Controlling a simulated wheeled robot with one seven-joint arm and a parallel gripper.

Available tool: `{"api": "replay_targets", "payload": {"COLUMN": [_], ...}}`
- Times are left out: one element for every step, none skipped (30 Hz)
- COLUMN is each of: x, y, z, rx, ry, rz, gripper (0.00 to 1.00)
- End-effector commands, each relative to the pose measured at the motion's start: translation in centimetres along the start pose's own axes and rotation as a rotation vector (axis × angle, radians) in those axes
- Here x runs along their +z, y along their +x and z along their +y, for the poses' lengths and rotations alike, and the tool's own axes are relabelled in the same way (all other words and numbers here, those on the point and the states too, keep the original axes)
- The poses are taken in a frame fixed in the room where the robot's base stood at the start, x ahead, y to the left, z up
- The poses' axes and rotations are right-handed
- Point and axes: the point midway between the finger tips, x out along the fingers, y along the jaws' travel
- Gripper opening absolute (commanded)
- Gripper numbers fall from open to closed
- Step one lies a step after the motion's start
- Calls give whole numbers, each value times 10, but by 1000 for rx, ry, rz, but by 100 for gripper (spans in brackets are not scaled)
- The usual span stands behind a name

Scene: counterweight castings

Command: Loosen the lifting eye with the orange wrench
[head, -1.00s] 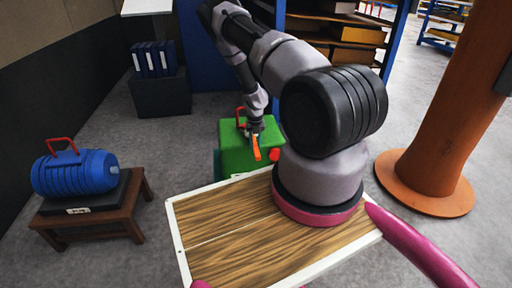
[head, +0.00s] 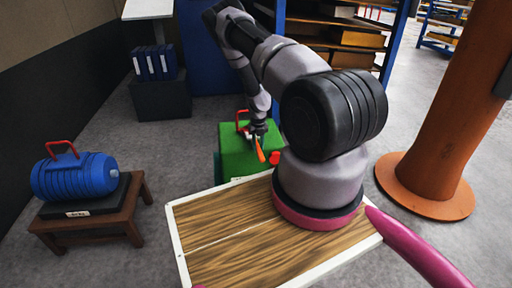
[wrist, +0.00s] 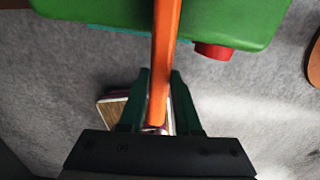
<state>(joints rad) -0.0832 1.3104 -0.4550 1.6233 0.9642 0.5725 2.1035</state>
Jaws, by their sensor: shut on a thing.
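The orange wrench (head: 261,150) is in my gripper (head: 258,130), just above the green casting (head: 237,158). In the wrist view the wrench (wrist: 166,60) runs up from between the two fingers of my gripper (wrist: 158,112), over the edge of the green casting (wrist: 235,18). A red lifting eye (head: 241,116) stands at the back of the green casting, beside the gripper. Whether the wrench touches the eye cannot be told. A blue ribbed casting (head: 75,178) with its own red eye (head: 62,145) sits at the left.
A red knob (head: 274,158) sticks out of the green casting's right side. The blue casting rests on a small brown table (head: 110,220). An orange column (head: 440,130) stands at the right.

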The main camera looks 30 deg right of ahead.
Motion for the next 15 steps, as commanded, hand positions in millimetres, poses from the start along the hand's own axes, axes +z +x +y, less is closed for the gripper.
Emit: {"api": "replay_targets", "payload": {"x": [0,0,0,0,0,0,0,0,0,1,1,1,1,1,1], "y": [0,0,0,0,0,0,0,0,0,0,0,0,0,0,0], "z": [-2,-2,-3,-4,-4,-4,-5,-5,-6,-7,-8,-10,-11,-12,-14], "rx": [0,0,0,0,0,0,0,0,0,0,0,0,0,0,0], "ry": [-8,-13,-18,-20,-23,-25,-26,-29,-33,-37,-42,-49,-55,-63,-72], "rz": [-1,-1,-1,-1,-1,-1,-1,-1,-1,-1,-1,-1,-1,-1,-1], "gripper": [0,0,0,0,0,0,0,0,0,0,0,0,0,0,0]}}
